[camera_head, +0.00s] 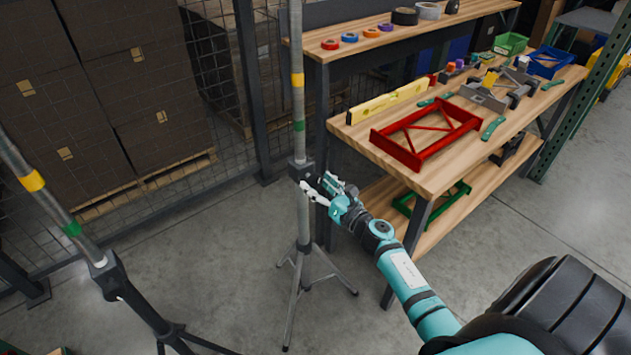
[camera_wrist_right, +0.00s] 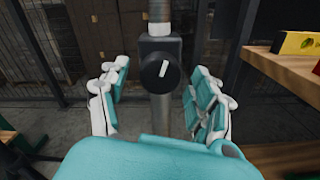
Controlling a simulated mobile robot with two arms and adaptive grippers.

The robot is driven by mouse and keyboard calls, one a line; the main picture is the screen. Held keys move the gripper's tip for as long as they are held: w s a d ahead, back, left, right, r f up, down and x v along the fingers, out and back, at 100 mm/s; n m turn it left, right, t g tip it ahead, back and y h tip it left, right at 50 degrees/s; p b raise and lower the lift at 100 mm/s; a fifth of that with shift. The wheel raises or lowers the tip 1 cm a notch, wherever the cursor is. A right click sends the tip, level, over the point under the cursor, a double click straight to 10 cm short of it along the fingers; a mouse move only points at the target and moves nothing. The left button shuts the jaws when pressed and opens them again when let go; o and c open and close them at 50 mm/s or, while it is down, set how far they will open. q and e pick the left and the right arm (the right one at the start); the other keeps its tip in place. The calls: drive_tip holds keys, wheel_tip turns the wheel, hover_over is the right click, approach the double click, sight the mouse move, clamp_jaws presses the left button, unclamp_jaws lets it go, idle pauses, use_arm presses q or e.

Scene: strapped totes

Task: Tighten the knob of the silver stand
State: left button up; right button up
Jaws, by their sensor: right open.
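The silver stand (camera_head: 303,226) is upright on three splayed legs in the middle of the head view, with yellow and green bands on its upper pole. Its black collar shows in the right wrist view (camera_wrist_right: 176,46), with a round black knob (camera_wrist_right: 161,71) that has a white mark, tilted slightly off vertical. My right gripper (camera_head: 318,187) is at collar height beside the stand. In the wrist view its fingers (camera_wrist_right: 160,88) are spread to the left and right of the knob, apart from it. The knob is hard to make out in the head view. My left gripper is out of view.
A second stand with a black lower part (camera_head: 124,284) is at the left. A wooden workbench (camera_head: 447,172) with a red frame (camera_head: 424,130) and a yellow level (camera_head: 388,101) is close on the right. A mesh fence and stacked boxes (camera_head: 105,90) are behind. Floor between the stands is clear.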

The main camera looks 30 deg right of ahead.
drive_tip(key=shift+w+a, duration=0.1)
drive_tip(key=shift+w, duration=0.5)
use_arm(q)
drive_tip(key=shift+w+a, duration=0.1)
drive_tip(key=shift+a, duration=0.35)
use_arm(e)
drive_tip(key=c, duration=1.2)
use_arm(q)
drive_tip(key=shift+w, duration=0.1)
